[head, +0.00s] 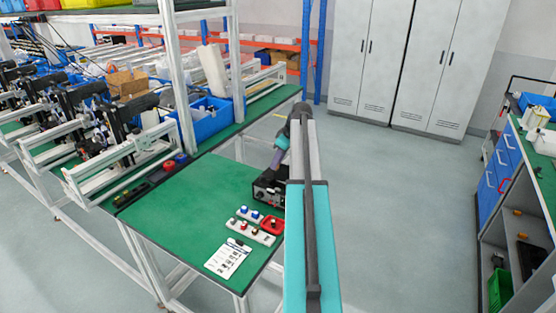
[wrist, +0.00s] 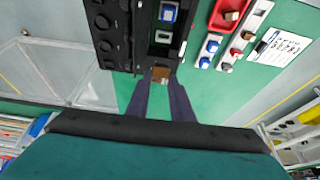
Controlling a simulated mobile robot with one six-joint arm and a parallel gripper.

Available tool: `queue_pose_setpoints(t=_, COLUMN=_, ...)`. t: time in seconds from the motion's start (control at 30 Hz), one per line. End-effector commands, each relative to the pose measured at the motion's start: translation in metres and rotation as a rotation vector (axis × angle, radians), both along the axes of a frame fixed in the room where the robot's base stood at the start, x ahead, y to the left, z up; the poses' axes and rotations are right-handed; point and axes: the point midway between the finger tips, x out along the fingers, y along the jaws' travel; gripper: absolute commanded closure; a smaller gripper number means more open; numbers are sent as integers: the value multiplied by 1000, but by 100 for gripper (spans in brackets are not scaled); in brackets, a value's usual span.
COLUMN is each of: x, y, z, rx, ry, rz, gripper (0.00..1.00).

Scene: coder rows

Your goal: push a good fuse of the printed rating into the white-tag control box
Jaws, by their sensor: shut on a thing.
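My gripper (wrist: 162,82) is shut on a small brown fuse (wrist: 160,73), at the near end of a black control box (wrist: 115,32). The box's panel has several round knobs and a dark recess with a blue block (wrist: 168,13) and a small white piece (wrist: 162,37); I cannot tell whether that piece is a tag. I cannot tell whether the fuse touches the box. In the head view the control box (head: 265,192) stands at the bench's right edge, partly behind my arm; the gripper's tips are hidden there. White holders (head: 249,233) carry blue and red fuses.
A red tray (wrist: 224,22) holds a brown piece beside the holders. A printed card (head: 229,258) lies at the bench's near edge; its print is unreadable. Dark boxes (head: 150,186) with coloured knobs stand at the left. The green bench top (head: 185,215) between is clear.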

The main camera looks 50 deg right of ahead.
Motion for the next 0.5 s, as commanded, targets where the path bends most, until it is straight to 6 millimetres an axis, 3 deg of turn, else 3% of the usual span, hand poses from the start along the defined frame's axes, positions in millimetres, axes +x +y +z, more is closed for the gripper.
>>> queue_pose_setpoints(t=0.5, x=0, y=1, z=-5, rx=1, ry=0, rz=0, gripper=100)
